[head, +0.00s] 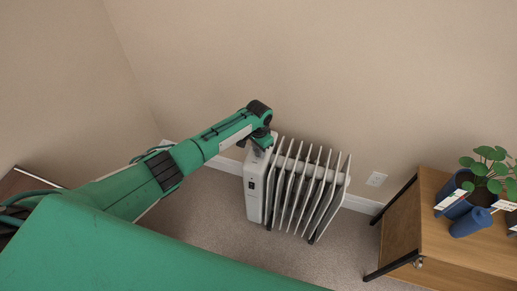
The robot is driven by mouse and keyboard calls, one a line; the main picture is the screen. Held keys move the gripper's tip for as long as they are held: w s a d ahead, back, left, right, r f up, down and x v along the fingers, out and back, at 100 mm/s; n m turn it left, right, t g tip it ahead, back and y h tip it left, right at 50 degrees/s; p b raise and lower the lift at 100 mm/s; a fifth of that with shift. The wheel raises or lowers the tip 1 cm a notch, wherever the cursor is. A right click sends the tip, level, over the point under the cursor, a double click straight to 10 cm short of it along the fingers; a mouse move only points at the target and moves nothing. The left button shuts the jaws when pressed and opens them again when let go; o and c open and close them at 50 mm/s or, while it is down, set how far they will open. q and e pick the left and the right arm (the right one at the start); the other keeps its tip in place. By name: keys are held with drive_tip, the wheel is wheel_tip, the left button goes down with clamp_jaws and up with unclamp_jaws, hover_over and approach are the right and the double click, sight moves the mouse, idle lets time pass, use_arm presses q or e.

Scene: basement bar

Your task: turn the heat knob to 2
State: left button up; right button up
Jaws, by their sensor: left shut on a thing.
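A white oil-filled heater (297,185) with several upright fins stands on the carpet against the wall. Its control end (254,196) faces left and has a small dark switch (251,185). My left arm reaches in from the left, and my left gripper (262,146) is at the top of the heater's control end, pointing down. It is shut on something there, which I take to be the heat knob. The knob and its markings are hidden by the gripper, so its setting cannot be read. My right gripper is not in view.
Carpet (345,246) between heater and cabinet is clear.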

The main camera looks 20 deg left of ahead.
sight(258, 151)
use_arm(q)
drive_tip(key=o, duration=1)
wheel_tip(258, 151, up, 14)
drive_tip(key=shift+f, duration=0.1)
